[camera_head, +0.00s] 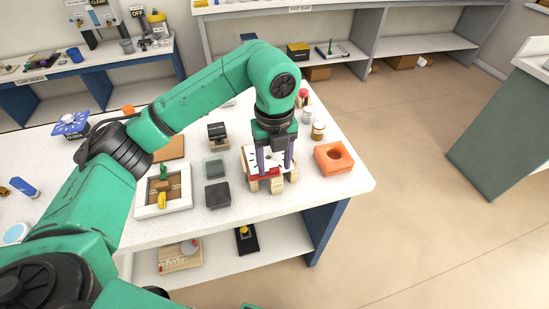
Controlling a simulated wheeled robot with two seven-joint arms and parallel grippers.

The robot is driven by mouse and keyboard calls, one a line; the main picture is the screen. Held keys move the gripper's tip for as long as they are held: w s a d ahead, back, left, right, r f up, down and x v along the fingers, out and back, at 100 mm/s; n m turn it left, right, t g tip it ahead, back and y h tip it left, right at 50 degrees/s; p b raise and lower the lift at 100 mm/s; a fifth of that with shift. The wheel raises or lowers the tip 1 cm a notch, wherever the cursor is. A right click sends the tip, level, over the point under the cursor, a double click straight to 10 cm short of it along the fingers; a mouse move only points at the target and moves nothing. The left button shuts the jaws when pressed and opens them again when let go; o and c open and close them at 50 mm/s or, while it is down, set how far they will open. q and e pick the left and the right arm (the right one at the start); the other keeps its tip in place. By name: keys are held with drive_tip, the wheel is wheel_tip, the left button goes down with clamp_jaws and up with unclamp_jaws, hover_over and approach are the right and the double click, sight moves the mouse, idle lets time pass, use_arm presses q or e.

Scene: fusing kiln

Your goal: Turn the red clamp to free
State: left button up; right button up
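A red piece (264,172), which looks like the red clamp, lies low at the front of a small wooden stand with a white top (252,155) near the table's front edge. My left gripper (275,168) points straight down over this stand. Its two fingers are apart, one near the red piece and one to its right. I see nothing held between them. The gripper covers part of the stand, and whether a finger touches the red piece I cannot tell. My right gripper is not in view.
An orange block with a round hole (334,157) stands close right of the stand. Dark square blocks (217,194) and a white framed tray (150,208) lie to the left. Small jars (318,131) stand behind. The table's front edge is close.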

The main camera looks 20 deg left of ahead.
sight(275, 168)
use_arm(q)
drive_tip(key=shift+r, duration=0.55)
wheel_tip(275, 168, up, 14)
drive_tip(key=p, duration=0.1)
drive_tip(key=shift+f, duration=0.25)
